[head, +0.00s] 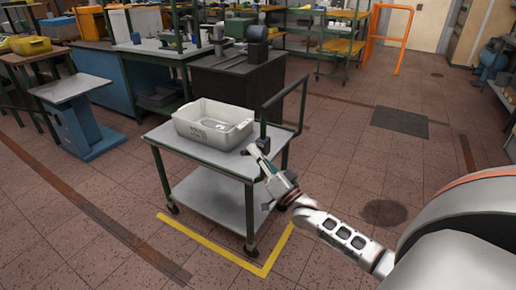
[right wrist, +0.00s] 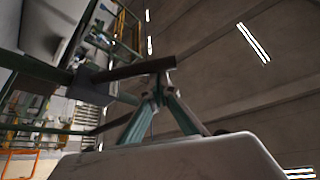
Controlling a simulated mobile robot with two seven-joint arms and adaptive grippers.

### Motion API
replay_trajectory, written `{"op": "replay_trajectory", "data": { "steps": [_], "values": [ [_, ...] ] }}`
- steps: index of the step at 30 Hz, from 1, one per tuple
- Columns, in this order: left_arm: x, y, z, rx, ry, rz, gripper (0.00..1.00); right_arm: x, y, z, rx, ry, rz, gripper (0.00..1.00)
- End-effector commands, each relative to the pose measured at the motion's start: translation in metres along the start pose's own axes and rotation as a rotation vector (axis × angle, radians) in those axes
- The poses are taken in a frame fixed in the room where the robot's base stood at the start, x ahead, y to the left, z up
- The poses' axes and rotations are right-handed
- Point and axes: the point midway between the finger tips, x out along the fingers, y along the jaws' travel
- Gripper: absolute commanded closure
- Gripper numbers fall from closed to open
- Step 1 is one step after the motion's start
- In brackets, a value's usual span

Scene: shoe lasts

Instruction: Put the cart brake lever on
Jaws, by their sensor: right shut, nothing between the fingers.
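The cart (head: 185,148) is a two-shelf trolley with green edges and a dark push handle (head: 288,100) at its right end. The brake lever (right wrist: 125,71) shows in the right wrist view as a dark bar coming out of a dark block (right wrist: 84,80) on the cart's frame. My right gripper (head: 251,150) is at the cart's handle end, just below a small dark upright piece. In the right wrist view its green fingers (right wrist: 157,82) meet at the tips, shut and empty, by the lever's free end. I cannot tell whether they touch it. My left gripper is out of view.
A pale grey bin (head: 190,132) stands on the cart's top shelf. Yellow floor tape (head: 222,250) runs around the cart's front corner. A dark cabinet (head: 235,95) and workbenches stand behind.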

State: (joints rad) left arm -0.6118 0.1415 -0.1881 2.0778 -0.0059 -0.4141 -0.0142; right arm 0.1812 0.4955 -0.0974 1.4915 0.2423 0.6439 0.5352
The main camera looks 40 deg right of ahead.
Motion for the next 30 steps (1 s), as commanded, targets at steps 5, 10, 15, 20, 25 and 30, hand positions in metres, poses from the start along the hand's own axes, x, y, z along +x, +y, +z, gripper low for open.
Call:
{"op": "replay_trajectory", "data": {
  "steps": [5, 10, 15, 20, 25, 30],
  "values": [
    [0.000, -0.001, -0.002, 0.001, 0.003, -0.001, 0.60, 0.000, -0.001, 0.001, -0.001, 0.001, -0.001, 1.00],
    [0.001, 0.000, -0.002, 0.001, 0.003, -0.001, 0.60, 0.000, -0.001, 0.001, -0.001, 0.001, -0.001, 1.00],
    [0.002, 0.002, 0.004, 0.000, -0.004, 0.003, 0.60, -0.002, 0.001, 0.004, -0.017, -0.001, -0.009, 1.00],
    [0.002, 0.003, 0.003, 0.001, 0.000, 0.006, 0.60, -0.004, 0.000, 0.007, -0.046, -0.002, -0.027, 1.00],
    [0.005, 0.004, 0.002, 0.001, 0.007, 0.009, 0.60, -0.008, 0.002, 0.014, -0.090, -0.005, -0.052, 1.00],
    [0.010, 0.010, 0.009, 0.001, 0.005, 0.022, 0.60, -0.016, 0.005, 0.027, -0.179, -0.011, -0.101, 1.00]
  ]
}}
